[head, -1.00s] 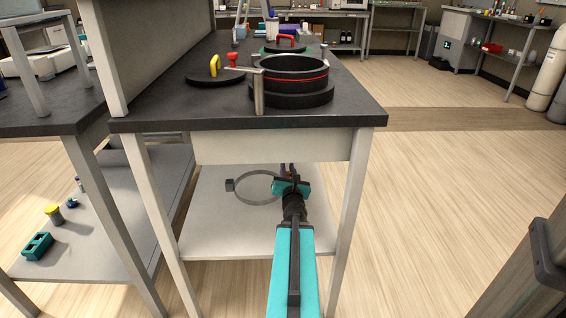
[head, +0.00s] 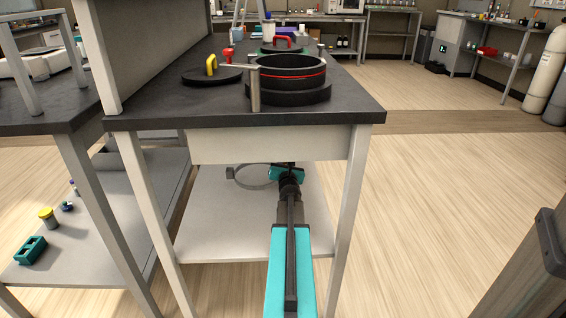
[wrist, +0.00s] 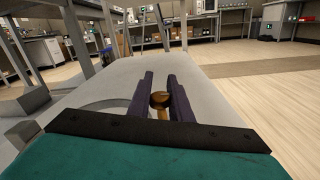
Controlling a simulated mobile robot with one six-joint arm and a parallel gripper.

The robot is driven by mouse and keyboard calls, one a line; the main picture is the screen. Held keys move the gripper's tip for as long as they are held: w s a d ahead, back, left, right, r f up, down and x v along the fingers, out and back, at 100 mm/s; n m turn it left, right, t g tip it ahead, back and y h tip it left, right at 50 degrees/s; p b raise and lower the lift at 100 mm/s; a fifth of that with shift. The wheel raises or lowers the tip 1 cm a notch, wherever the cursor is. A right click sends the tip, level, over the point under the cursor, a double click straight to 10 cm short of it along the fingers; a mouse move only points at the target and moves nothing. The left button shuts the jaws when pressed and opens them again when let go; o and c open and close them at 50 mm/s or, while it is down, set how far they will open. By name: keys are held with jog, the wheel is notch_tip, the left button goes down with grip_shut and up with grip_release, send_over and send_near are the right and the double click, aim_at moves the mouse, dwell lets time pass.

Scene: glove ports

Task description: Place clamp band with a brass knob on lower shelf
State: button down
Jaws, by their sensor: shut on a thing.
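The clamp band (head: 258,184) is a thin grey ring with a dark block on its left side, seen under the bench in the head view. Its far part is hidden by the bench front. Its brass knob (wrist: 160,100) shows between my fingers in the wrist view, with part of the grey ring (wrist: 92,116) to the left. My gripper (head: 289,166) is shut on the knob, over the pale lower shelf (head: 225,225). The shelf also fills the middle of the wrist view (wrist: 215,85). I cannot tell whether the band touches the shelf.
The dark benchtop (head: 150,112) overhangs the shelf, with a white front panel (head: 270,146) and legs (head: 350,200) at the sides. A black round vessel (head: 290,80) and a lid with a yellow handle (head: 212,75) stand on top. The shelf's near part is clear.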

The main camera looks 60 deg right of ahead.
jog(key=shift+x, duration=1.7)
jog(key=shift+f, duration=0.2)
jog(key=shift+f+b, duration=1.15)
jog(key=shift+f, duration=0.6)
jog(key=c, duration=1.6)
grip_release()
jog(key=shift+s, duration=0.1)
jog(key=shift+p+v, duration=0.95)
jog(key=shift+v, duration=5.05)
